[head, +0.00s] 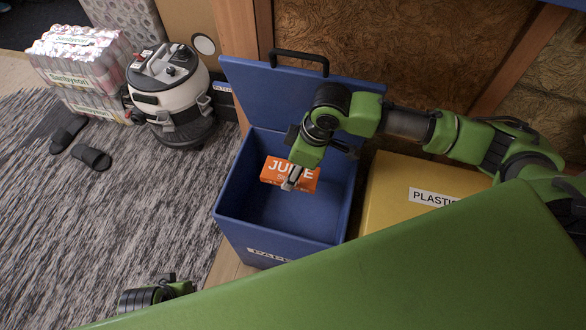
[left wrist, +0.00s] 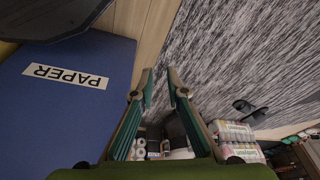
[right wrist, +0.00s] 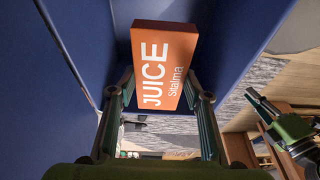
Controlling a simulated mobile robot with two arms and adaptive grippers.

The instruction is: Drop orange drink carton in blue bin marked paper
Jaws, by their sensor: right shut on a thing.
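The orange drink carton (head: 283,175), lettered JUICE, is in my right gripper (head: 290,182) in the head view. It is over the open mouth of the blue bin (head: 300,236) marked PAPER. In the right wrist view the carton (right wrist: 163,66) sits between the fingers of the right gripper (right wrist: 162,92), with blue bin walls around it. I cannot tell how far below the rim it is. The blue lid (head: 255,92) stands open at the back. My left gripper (left wrist: 160,85) is open and empty beside the bin's front, whose PAPER label shows in the left wrist view (left wrist: 66,76).
A yellow bin (head: 385,205) marked PLASTIC stands right of the blue bin. A vacuum cleaner (head: 170,95), wrapped packs (head: 80,65) and slippers (head: 90,156) are at left. The grey rug (head: 110,230) has free room.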

